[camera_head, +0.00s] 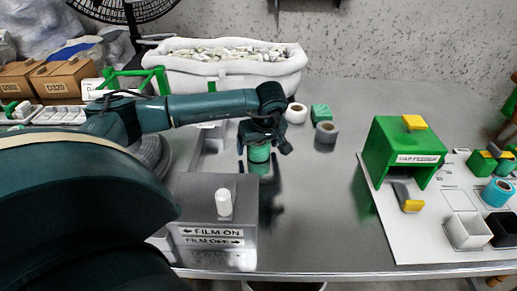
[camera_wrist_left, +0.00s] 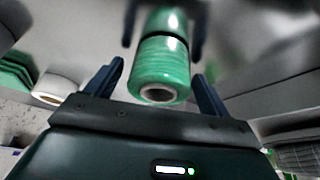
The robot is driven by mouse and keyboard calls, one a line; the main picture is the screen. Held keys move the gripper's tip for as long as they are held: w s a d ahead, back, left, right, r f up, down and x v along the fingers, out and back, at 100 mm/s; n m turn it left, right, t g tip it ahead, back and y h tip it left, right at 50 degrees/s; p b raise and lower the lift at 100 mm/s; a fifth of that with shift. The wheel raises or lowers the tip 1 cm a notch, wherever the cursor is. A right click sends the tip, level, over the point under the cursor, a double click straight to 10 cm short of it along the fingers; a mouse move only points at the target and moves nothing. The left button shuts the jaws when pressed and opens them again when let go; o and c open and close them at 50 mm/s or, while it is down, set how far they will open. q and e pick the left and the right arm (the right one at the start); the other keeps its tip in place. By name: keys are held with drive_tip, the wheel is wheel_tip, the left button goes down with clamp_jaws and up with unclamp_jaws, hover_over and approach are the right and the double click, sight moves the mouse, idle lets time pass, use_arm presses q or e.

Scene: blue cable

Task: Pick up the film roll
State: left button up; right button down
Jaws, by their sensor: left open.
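The film roll, a green roll with a pale hollow core, stands below my left gripper in the head view (camera_head: 258,154). In the left wrist view the film roll (camera_wrist_left: 165,68) is centred between the fingers, with its core end facing the camera. My left gripper (camera_head: 264,143) points down over the roll from above. In the left wrist view my left gripper (camera_wrist_left: 158,72) is open, with a finger on either side of the roll and gaps visible; contact is not apparent. In the head view the arm and gripper hide the roll's top. My right gripper is not in view.
A metal box with a white knob (camera_head: 224,203), labelled FILM ON and FILM OFF, stands just in front. A green housing (camera_head: 392,152) is farther right. The middle table is clear.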

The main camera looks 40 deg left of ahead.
use_arm(q)
drive_tip(key=c, duration=1.2)
drive_tip(key=shift+o, duration=0.2)
drive_tip(key=shift+r, duration=0.1)
